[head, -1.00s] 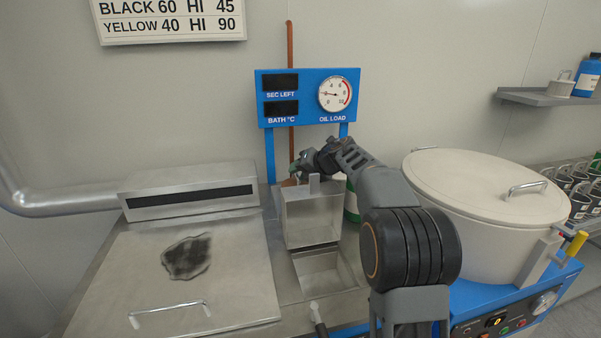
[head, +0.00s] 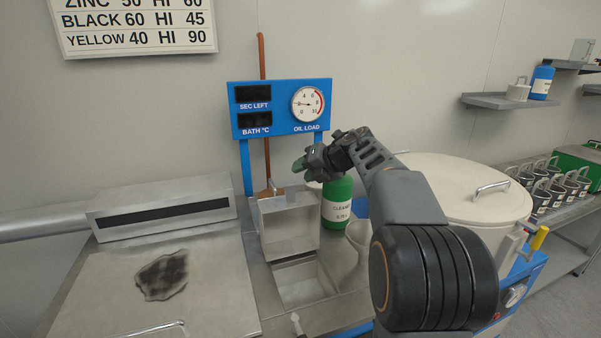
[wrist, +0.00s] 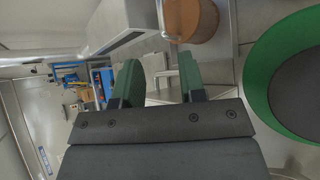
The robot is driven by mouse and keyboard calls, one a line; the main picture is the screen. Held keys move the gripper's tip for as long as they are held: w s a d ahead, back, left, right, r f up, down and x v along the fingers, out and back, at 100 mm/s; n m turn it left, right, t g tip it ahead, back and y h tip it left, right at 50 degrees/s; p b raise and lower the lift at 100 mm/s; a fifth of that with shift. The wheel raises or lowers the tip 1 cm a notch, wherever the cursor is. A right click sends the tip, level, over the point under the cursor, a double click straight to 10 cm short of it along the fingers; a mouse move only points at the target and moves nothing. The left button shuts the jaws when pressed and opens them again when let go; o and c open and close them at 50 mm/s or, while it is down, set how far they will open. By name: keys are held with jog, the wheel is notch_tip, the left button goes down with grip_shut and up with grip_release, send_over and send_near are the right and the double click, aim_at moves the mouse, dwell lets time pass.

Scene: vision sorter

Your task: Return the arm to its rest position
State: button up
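My gripper (head: 304,164) is at the end of my raised arm, in front of the wall and above the open steel compartment. In the wrist view its two green fingers (wrist: 160,82) stand apart with nothing between them. The gripper is empty. In the head view the fingertips are small and partly hidden by the wrist. My arm is bent, with its elbow at the lower right of the head view.
A green cleaner bottle (head: 336,204) stands close below my wrist. A large lidded pot (head: 455,185) is right of my arm. A gauge panel (head: 281,106) rises behind. A steel lid with a dark stain (head: 162,276) lies left. Shelves (head: 498,100) are at right.

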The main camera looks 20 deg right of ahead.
dwell(0.4)
jog(key=s+r+m+t+h+p, duration=0.3)
jog(key=r+m+t+h+p, duration=0.5)
jog(key=m, duration=0.9)
jog(key=s+a+f+m+g, duration=0.2)
jog(key=s+f+m+g, duration=0.2)
jog(key=s, duration=0.4)
jog(key=s+a+f+m+g+y+p, duration=0.1)
jog(key=s+a+f+m+g, duration=0.2)
jog(key=s+f+m+g, duration=0.2)
jog(key=s+a+f+m+g, duration=0.2)
jog(key=s+f+m+g, duration=0.2)
jog(key=s, duration=0.7)
notch_tip(320, 180, down, 4)
jog(key=m, duration=0.2)
jog(key=shift+s+a+r+m+g+p, duration=0.2)
jog(key=shift+s+m+g+p, duration=0.1)
jog(key=shift+s, duration=0.1)
